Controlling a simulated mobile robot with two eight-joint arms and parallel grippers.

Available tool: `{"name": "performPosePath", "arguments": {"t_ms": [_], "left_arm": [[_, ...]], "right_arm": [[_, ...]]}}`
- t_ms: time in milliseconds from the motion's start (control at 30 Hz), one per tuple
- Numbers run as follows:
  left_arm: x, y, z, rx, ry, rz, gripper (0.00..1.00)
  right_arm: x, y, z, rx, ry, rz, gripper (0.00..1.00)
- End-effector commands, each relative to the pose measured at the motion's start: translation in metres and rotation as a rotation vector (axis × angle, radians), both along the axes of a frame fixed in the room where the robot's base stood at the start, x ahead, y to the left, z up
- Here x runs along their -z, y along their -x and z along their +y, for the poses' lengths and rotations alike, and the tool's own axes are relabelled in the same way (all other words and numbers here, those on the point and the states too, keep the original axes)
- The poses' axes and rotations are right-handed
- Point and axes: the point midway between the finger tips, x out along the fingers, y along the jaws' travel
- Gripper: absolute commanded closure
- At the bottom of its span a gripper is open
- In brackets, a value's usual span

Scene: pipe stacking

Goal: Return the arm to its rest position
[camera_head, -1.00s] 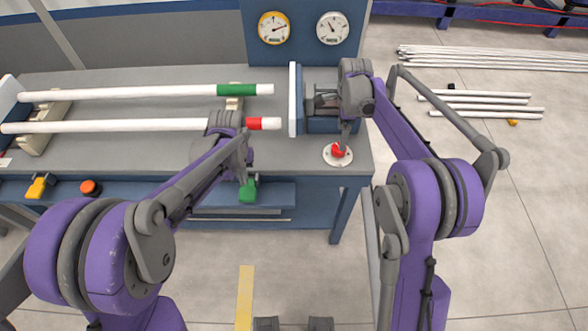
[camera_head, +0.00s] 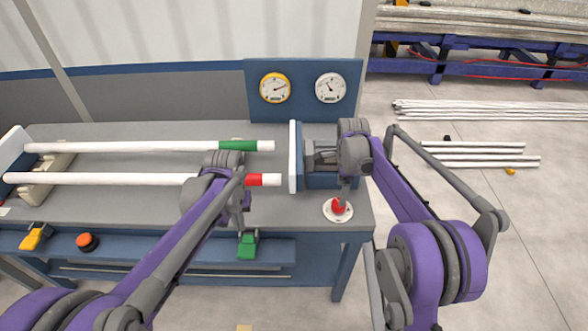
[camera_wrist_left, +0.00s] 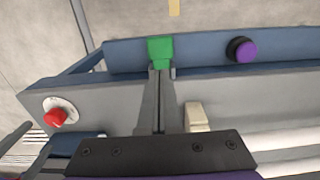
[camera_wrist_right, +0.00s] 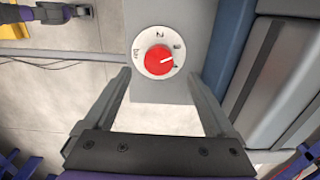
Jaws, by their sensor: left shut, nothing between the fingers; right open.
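My left gripper (camera_wrist_left: 158,75) is shut and empty. In the left wrist view its fingertips point at the green lever (camera_wrist_left: 160,48) on the bench front; whether they touch it I cannot tell. The green lever (camera_head: 247,246) shows just below that gripper in the head view. My right gripper (camera_wrist_right: 164,85) is open, with the red knob (camera_wrist_right: 159,60) on its white dial beyond and between the fingertips. In the head view the red knob (camera_head: 338,207) sits at the bench's right corner, below the right wrist.
Two white pipes, one with a green band (camera_head: 238,145) and one with a red band (camera_head: 254,180), lie on the bench. A yellow lever (camera_head: 36,236) and an orange button (camera_head: 87,243) are at the front left. Loose pipes (camera_head: 480,155) lie on the floor at right.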

Motion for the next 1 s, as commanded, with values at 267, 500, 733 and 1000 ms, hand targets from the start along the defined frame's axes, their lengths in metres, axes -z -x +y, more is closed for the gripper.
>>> {"name": "performPosePath", "arguments": {"t_ms": [267,500,733,1000], "left_arm": [[-0.005,0.007,0.002,0.0,0.001,-0.017,1.0],[-0.028,0.049,0.011,-0.001,0.006,-0.119,1.0],[-0.039,0.097,0.019,-0.001,0.008,-0.236,1.0],[-0.034,0.151,0.027,-0.001,0.006,-0.372,1.0]], "right_arm": [[-0.011,0.01,-0.002,-0.054,-0.001,-0.016,0.1],[-0.059,0.073,-0.011,-0.387,0.018,-0.118,0.1],[-0.085,0.155,-0.021,-0.765,0.085,-0.227,0.1],[-0.076,0.254,-0.028,-1.201,0.223,-0.327,0.1]]}}
